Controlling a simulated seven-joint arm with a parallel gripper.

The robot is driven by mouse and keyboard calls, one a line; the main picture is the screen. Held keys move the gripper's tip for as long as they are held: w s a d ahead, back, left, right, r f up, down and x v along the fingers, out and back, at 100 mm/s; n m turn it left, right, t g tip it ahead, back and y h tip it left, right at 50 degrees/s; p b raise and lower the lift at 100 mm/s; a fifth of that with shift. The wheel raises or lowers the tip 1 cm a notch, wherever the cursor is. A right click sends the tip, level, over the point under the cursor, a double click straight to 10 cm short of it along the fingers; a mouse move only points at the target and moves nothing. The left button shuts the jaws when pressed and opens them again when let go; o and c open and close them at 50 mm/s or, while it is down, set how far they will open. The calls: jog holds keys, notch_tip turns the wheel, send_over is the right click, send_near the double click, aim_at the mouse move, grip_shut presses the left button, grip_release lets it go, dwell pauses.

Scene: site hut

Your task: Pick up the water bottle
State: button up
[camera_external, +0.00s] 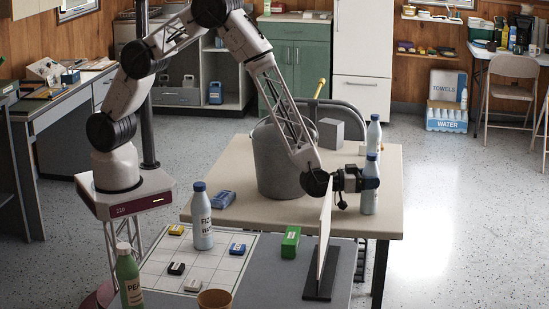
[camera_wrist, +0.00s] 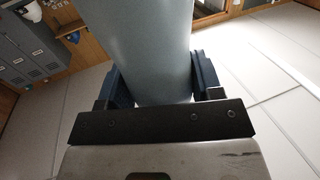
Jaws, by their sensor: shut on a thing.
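A pale grey-blue water bottle (camera_external: 370,202) with a dark blue cap stands upright at the right side of the beige table (camera_external: 335,222). My gripper (camera_external: 371,184) is level and shut around its middle. In the wrist view the bottle's smooth body (camera_wrist: 152,40) sits between my two blue fingers (camera_wrist: 163,84). I cannot tell whether its base touches the table. A similar bottle (camera_external: 374,136) stands behind it near the back edge. Another labelled bottle (camera_external: 202,222) stands on the gridded board at front left.
A grey bucket (camera_external: 275,165) and grey block (camera_external: 330,134) stand left of my gripper. An upright white panel (camera_external: 325,238) on a dark foot stands close in front. A green box (camera_external: 290,242), green bottle (camera_external: 130,278) and brown cup (camera_external: 214,299) are at the front.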

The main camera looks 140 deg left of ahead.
aim_at(372, 154)
jog(key=c, duration=0.4)
jog(key=shift+o, duration=0.2)
jog(key=shift+r, duration=0.2)
jog(key=shift+r, duration=4.85)
